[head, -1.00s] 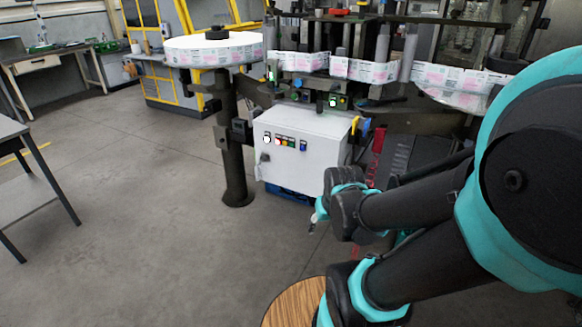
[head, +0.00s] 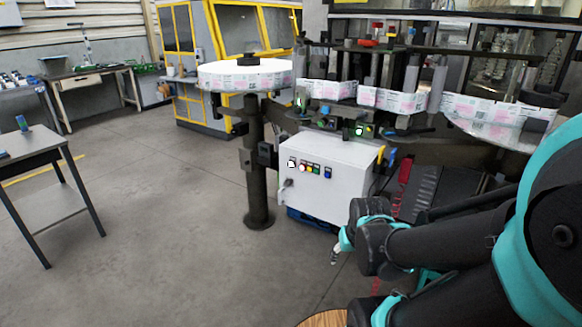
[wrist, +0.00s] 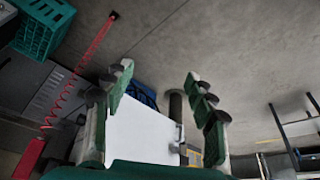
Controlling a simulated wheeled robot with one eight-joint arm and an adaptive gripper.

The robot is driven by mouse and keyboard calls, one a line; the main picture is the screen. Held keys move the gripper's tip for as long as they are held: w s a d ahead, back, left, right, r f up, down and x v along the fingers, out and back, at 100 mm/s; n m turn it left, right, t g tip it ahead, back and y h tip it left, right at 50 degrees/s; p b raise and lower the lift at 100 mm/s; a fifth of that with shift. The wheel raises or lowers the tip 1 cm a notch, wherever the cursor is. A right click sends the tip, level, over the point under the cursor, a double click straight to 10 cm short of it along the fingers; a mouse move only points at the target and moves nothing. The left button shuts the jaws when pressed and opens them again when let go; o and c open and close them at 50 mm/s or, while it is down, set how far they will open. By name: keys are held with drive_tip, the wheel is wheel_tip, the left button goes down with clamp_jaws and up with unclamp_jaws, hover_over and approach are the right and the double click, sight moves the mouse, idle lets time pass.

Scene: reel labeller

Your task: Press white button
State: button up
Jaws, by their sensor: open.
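The white button (head: 291,164) is the leftmost in a row on the front of a white control box (head: 312,193) under the labeller. Red, yellow, green and blue controls sit to its right. My gripper (head: 336,256) shows only in part in the head view, below and right of the buttons, with my arm hiding the rest. In the wrist view my gripper (wrist: 157,80) is open and empty, its two fingers wide apart. The white box (wrist: 142,130) shows between and beyond the fingers there. The buttons cannot be made out in that view.
A dark post (head: 257,170) stands just left of the box. The label reel (head: 243,76) lies above it. A grey table (head: 32,145) stands at the left. A teal crate (wrist: 43,25) shows in the wrist view. The floor left of the post is clear.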

clamp_jaws()
idle(1.4)
